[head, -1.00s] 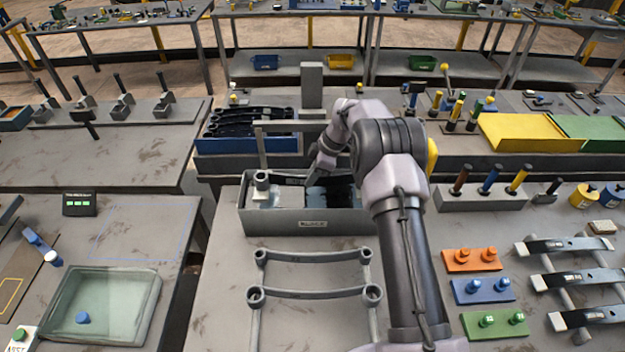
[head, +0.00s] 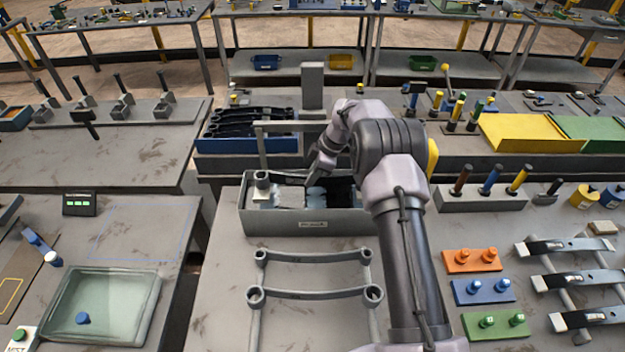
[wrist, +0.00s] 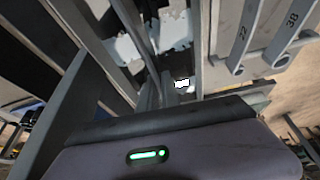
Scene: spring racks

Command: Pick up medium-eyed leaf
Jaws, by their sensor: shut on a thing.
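A grey bin (head: 270,222) stands on the middle bench. A dark leaf (head: 290,179) with a round eye at its left end lies at the mouth of the bin in the head view. My gripper (head: 312,180) is over the bin, shut on this leaf; my arm hides its right part. Two more eyed leaves, a smaller-eyed leaf (head: 313,256) and a larger-eyed leaf (head: 313,293), rest on a rack in front of the bin. In the wrist view, two numbered leaves (wrist: 232,45) show at upper right. The exact grip is hard to make out there.
A grey post (head: 312,90) stands behind the bin, near a blue tray (head: 245,143) of black leaves. Colored pegs in a grey block (head: 480,197) stand to the right. A glass tray (head: 105,305) is on the left bench. Bench space left of the rack is clear.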

